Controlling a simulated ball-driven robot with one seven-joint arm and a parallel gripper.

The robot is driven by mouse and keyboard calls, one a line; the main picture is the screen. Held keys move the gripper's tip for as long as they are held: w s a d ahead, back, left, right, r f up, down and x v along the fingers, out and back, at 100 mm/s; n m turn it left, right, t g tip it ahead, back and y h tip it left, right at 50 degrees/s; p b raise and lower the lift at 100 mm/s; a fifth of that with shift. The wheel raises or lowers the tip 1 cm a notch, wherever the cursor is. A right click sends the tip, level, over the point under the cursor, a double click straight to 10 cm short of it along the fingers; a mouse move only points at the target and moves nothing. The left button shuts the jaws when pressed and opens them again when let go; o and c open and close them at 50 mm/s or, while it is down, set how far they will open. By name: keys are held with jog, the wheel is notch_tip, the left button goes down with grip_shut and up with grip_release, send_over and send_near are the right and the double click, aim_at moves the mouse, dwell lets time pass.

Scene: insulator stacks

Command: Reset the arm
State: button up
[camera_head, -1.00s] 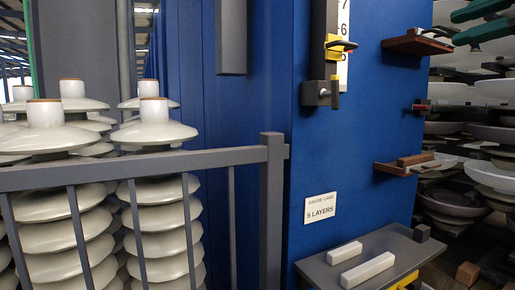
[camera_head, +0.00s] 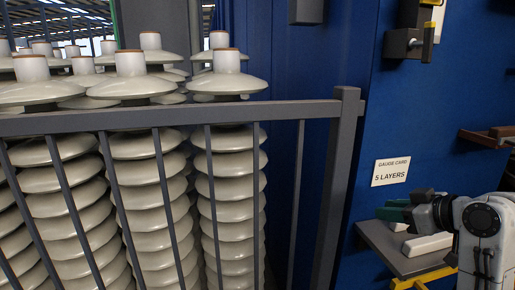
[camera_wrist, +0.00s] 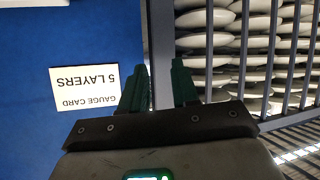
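My gripper (camera_head: 396,212) is at the lower right of the head view, pointing left, above or in front of the small grey shelf (camera_head: 385,243). In the wrist view my gripper (camera_wrist: 162,86) has its two green fingers spread with an empty gap between them. It is open and holds nothing. Part of my arm and wrist shows at the right edge of the head view. The gauge card (camera_head: 390,171), reading "5 LAYERS", is on the blue wall above the gripper. It also shows upside down in the wrist view (camera_wrist: 85,88).
Tall stacks of pale insulators (camera_head: 228,150) stand behind a grey railing (camera_head: 340,180) at left and centre. A white bar (camera_head: 428,244) lies on the shelf, and another is partly hidden by the gripper. A yellow bracket (camera_head: 425,280) is under the shelf. Another ledge (camera_head: 485,137) juts out at right.

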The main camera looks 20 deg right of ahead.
jog(key=s+a+f+m+g+y, duration=0.1)
jog(key=s+a+f+g, duration=0.25)
jog(key=a+f, duration=0.65)
jog(key=s+a+f+m+g, duration=0.1)
jog(key=s+a+f+g, duration=0.45)
jog(key=f, duration=0.85)
jog(key=s+a+f+g, duration=0.1)
jog(key=s+a+f, duration=0.2)
jog(key=s+f, duration=0.2)
jog(key=s+a+f+g+h, duration=0.1)
jog(key=s+a+f, duration=0.2)
jog(key=s, duration=0.8)
notch_tip(320, 180, down, 2)
jog(key=shift+a+f+m+h, duration=0.15)
jog(key=shift+a+m+h, duration=0.1)
jog(key=shift+m+h, duration=0.05)
jog(key=shift+o, duration=0.5)
